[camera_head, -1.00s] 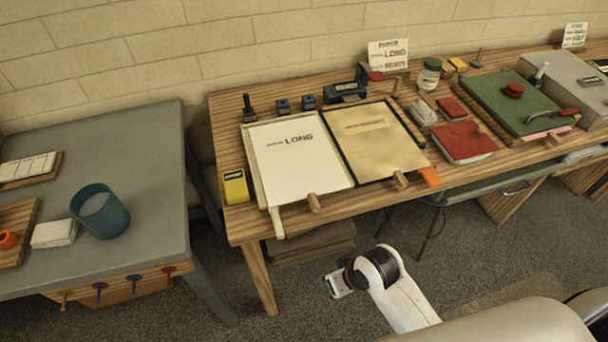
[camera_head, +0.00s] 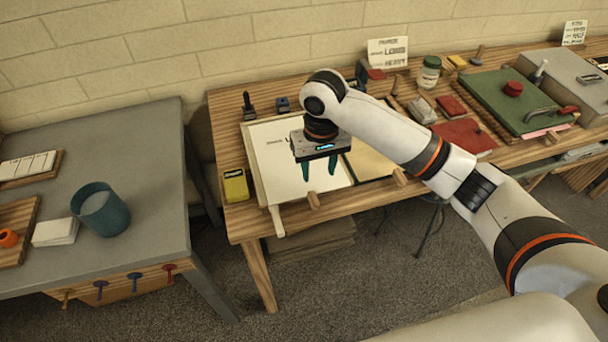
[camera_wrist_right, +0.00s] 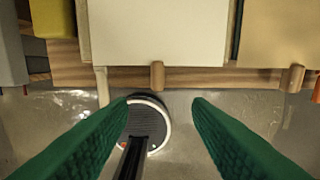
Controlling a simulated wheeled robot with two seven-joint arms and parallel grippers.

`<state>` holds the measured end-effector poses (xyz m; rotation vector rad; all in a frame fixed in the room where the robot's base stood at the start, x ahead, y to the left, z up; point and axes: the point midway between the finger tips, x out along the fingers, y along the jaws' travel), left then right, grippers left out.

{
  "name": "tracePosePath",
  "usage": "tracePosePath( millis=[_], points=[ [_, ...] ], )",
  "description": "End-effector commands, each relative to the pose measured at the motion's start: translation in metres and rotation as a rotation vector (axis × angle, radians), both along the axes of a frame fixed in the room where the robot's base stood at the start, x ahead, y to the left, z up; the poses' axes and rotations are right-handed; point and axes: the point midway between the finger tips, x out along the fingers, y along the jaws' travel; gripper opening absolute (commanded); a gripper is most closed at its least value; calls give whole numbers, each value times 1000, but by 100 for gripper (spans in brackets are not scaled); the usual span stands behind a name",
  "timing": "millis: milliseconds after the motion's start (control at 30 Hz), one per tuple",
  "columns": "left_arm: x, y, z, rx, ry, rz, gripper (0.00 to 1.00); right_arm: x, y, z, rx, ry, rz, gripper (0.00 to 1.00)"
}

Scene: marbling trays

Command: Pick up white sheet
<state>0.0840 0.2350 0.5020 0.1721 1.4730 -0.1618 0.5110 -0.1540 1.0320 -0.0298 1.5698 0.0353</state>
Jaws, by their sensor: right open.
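The white sheet (camera_head: 276,172) lies flat in a shallow pale frame on the wooden table, with dark lettering near its far edge. My right gripper (camera_head: 320,172) is open and empty, its green fingers pointing down in front of the sheet's right part in the head view. In the right wrist view the sheet (camera_wrist_right: 158,35) shows at the top, beyond the spread fingertips (camera_wrist_right: 160,100), and nothing is between the fingers. My right arm and hand hide part of the sheet's right and far areas. My left gripper is not in view.
A tan sheet (camera_head: 372,166) lies right of the white one, partly behind my arm. Wooden pegs (camera_head: 314,200) stick out at the front edge. A yellow box (camera_head: 235,186) stands left of the sheet. A grey table (camera_head: 150,150) with a teal cup (camera_head: 112,215) is further left.

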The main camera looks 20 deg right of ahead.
Motion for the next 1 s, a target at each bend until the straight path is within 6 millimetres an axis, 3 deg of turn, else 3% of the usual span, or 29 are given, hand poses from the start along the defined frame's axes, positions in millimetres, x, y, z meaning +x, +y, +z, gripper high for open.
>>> tracePosePath(
  millis=[67,400,633,833,1000],
  points=[
    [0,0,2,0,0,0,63,2,-2,-2,-6,6,-10,45],
    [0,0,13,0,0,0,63,1,-1,-55,-5,6,-9,45],
    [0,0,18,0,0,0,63,1,0,-72,-5,4,-8,45],
    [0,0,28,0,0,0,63,-1,4,-103,-5,5,-8,45],
    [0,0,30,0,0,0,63,0,4,-116,-4,1,-7,45]
  ],
)
